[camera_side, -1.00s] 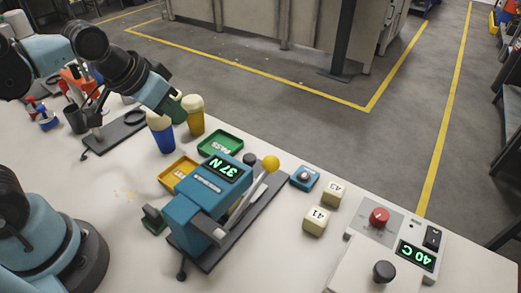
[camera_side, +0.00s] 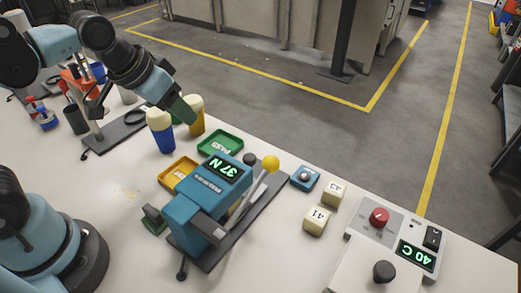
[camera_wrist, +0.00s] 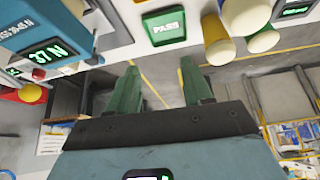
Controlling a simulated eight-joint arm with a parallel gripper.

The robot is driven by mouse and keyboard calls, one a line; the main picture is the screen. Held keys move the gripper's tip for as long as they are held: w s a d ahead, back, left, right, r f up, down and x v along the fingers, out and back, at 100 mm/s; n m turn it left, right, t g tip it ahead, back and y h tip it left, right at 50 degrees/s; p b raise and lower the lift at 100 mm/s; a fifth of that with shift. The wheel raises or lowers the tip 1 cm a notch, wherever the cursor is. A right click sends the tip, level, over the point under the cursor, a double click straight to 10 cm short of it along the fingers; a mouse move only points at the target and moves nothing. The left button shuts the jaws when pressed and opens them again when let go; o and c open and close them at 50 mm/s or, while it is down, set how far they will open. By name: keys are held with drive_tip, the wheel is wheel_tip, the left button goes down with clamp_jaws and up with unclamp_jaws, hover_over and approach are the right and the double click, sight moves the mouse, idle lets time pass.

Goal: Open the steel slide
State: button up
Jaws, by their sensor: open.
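A teal test device (camera_side: 195,205) with a green "37 N" display (camera_side: 221,166) stands on a dark base on the bench. A bright steel bar (camera_side: 243,203) runs along its right side, beside a yellow ball knob (camera_side: 271,163). A grey block (camera_side: 208,228) sits at its near end. I cannot tell for certain which part is the steel slide. My gripper (camera_side: 183,108) is above the bench, behind and apart from the device, near two cups. In the wrist view, its green fingers (camera_wrist: 160,88) are spread with nothing between them. The device (camera_wrist: 25,25) shows there at upper left.
A green PASS tray (camera_side: 236,146) and an orange tray (camera_side: 166,172) lie by the device. Cream blocks (camera_side: 315,222) and a "40 C" control box (camera_side: 390,222) are to the right.

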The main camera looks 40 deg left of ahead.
sight(249, 157)
drive_tip(key=w+d+r+m+g, duration=0.1)
drive_tip(key=d, duration=0.3)
drive_tip(key=w+d+r+m+g, duration=0.1)
drive_tip(key=w+d+r+g, duration=0.1)
drive_tip(key=d, duration=0.2)
drive_tip(key=w+d+r+m+g, duration=0.1)
drive_tip(key=d+g, duration=0.1)
drive_tip(key=d, duration=0.2)
drive_tip(key=shift+w+d+r, duration=0.3)
drive_tip(key=shift+m+g+y, duration=0.3)
drive_tip(key=shift+m+g, duration=0.1)
drive_tip(key=f, duration=0.8)
drive_tip(key=d+f, duration=0.1)
drive_tip(key=f, duration=0.3)
clamp_jaws()
